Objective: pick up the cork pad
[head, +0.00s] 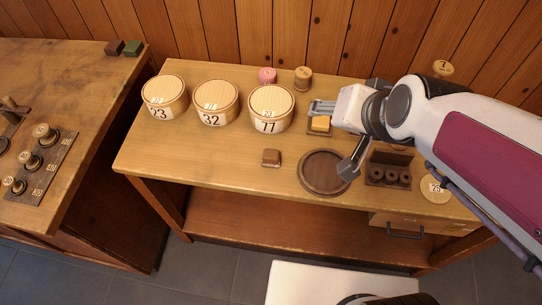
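No thing is clearly marked as the cork pad. A small orange-tan block (320,124), possibly the cork pad, sits on a dark square base on the workbench, just below my gripper in the picture. A small brown block (271,158) lies alone on the bench top, left of the round dark tray. My gripper (316,107) points left, at the right of the tub marked 77. Its fingers are small here, and their gap and any contact with the orange-tan block cannot be made out.
Tubs marked 23 (165,97), 32 (216,103) and 77 (271,108) stand at the back. A pink spool (267,76) and a tan spool (303,78) are behind. A round dark tray (325,191), a spool rack (388,181) and a disc (435,188) are at right. The front left is clear.

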